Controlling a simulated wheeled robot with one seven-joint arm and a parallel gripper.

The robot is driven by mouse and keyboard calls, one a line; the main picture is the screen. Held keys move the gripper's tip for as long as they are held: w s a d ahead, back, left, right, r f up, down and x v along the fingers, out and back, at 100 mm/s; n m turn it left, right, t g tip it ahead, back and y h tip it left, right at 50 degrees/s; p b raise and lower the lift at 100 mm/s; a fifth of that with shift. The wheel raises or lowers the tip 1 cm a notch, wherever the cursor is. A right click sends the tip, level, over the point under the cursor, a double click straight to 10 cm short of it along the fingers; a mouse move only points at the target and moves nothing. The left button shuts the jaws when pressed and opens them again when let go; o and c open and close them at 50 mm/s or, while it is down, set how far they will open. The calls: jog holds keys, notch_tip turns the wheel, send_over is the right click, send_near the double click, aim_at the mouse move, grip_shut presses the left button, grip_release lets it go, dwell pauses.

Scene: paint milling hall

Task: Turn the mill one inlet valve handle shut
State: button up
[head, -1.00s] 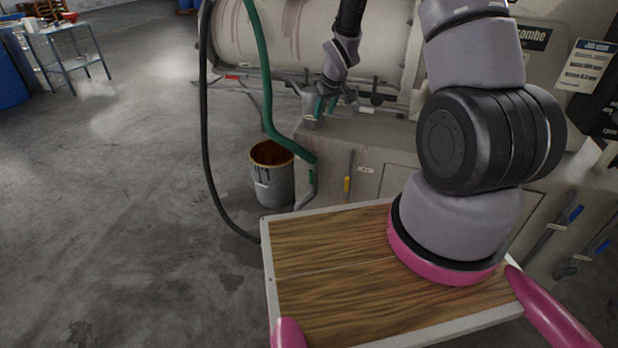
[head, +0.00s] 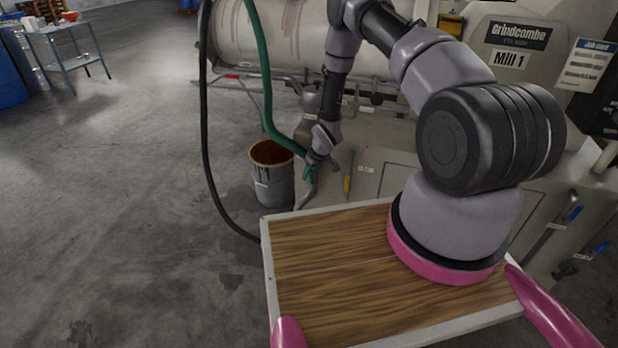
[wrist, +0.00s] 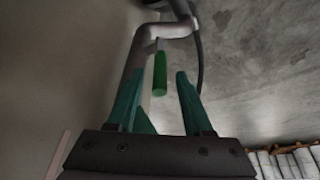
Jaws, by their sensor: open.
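The inlet valve handle, a green-gripped lever (wrist: 160,75), shows in the wrist view beside a bent grey pipe (wrist: 133,58). My gripper (wrist: 158,80) is open, with teal fingers on either side of the handle's lower end in that picture. I cannot tell whether a finger touches it. In the head view my gripper (head: 311,171) points down at the pipe below the green hose's end, and the handle cannot be told apart from the fingers there. The mill (head: 514,58) carries a "Mill 1" plate.
A yellow-handled lever (head: 347,184) hangs just right of my gripper. Blue-handled levers (head: 575,212) are further right. A stained bucket (head: 271,172) stands left of the pipe. The green hose (head: 264,85) and a black hose (head: 205,140) hang nearby. Open floor lies to the left.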

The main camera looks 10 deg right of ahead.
jog(key=shift+x, duration=1.5)
grip_shut()
dwell(0.4)
